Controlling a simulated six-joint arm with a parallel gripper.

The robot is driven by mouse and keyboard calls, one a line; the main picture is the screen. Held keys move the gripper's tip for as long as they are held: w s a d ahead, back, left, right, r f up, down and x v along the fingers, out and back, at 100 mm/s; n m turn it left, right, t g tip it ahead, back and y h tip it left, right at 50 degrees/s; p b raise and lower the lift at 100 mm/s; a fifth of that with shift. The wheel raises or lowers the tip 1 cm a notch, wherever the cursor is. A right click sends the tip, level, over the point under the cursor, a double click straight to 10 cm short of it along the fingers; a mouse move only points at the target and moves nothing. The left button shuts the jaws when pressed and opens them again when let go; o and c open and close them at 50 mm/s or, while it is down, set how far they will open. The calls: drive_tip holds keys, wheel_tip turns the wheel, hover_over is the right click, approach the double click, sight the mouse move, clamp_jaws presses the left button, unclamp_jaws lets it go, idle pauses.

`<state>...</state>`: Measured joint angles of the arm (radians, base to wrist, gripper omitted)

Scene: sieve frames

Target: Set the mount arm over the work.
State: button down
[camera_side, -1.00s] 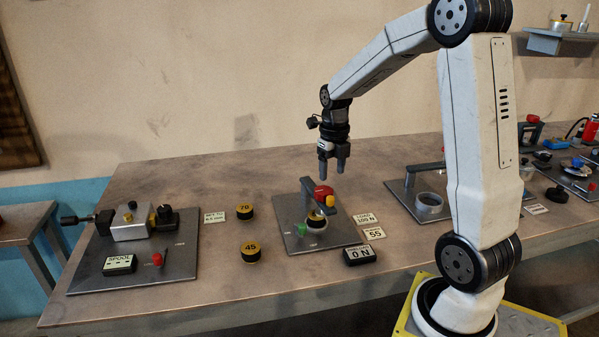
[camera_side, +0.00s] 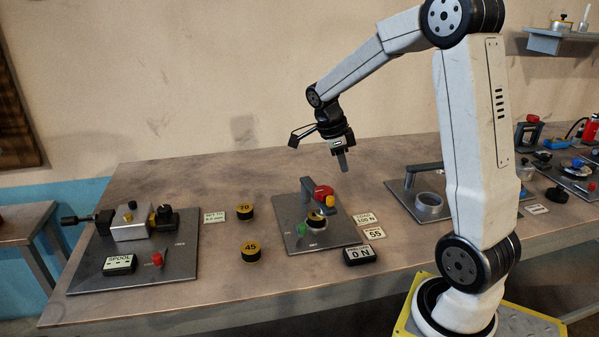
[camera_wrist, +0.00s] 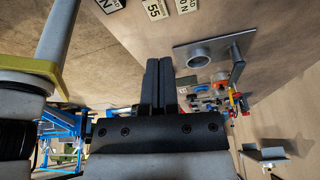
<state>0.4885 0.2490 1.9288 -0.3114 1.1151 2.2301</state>
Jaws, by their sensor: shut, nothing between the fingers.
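The middle grey plate (camera_side: 296,242) carries a grey upright arm (camera_side: 307,191) with a red part (camera_side: 322,192) at its end. Beside it are a yellow knob (camera_side: 330,201), a green button (camera_side: 303,230) and a ring holder (camera_side: 317,224) with a black-and-yellow puck (camera_side: 315,215) in it. I cannot tell whether the arm sits squarely over the puck. My gripper (camera_side: 343,168) is above and behind this plate, tilted, touching nothing. Its fingers (camera_wrist: 166,60) are together and empty in the wrist view.
A second plate (camera_side: 404,203) at right has an arm (camera_side: 424,167) and an empty ring (camera_side: 429,207); it shows in the wrist view (camera_wrist: 230,67). Pucks marked 70 (camera_side: 245,212) and 45 (camera_side: 251,252) stand left. A display (camera_side: 360,255) reads 0 N. A spool plate (camera_side: 133,270) lies far left.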

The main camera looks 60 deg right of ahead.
sight(324, 195)
drive_tip(key=shift+d+r+n, duration=0.1)
drive_tip(key=shift+r+n, duration=0.05)
drive_tip(key=shift+n, duration=0.45)
drive_tip(key=shift+s, duration=0.1)
drive_tip(key=x, duration=1)
drive_tip(key=shift+w+a, duration=0.55)
drive_tip(key=shift+w, duration=0.25)
drive_tip(key=shift+w+a, duration=0.6)
drive_tip(key=shift+w, duration=0.15)
